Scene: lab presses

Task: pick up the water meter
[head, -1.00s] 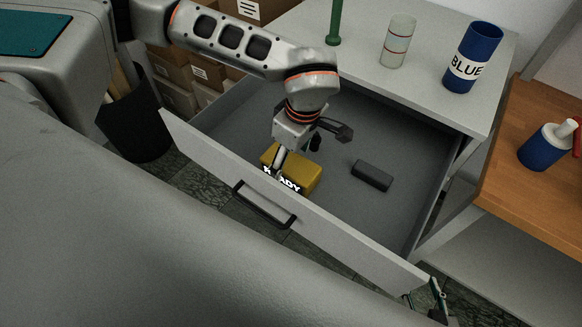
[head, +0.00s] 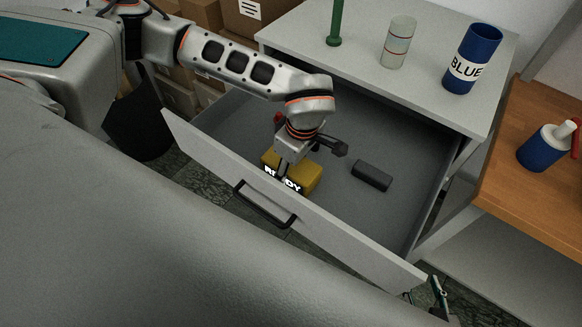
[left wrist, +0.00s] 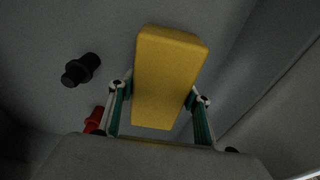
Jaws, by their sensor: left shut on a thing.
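A yellow box (head: 303,180) marked READY lies in the open drawer, near its front panel; I see no lettering that names it a water meter. My left gripper (head: 283,180) reaches down over it, with one finger in front of the lettering. In the left wrist view the yellow box (left wrist: 168,80) sits between the two green-padded fingers of my left gripper (left wrist: 160,112), which is shut on it. The box appears still low in the drawer; any gap beneath it is hidden. Part of my right gripper (head: 438,297) shows at lower right; its opening is unclear.
A black fitting (left wrist: 80,70) shows in the left wrist view. A green post (head: 335,22), clear cylinder (head: 398,43) and BLUE container (head: 473,58) stand on the cabinet top.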

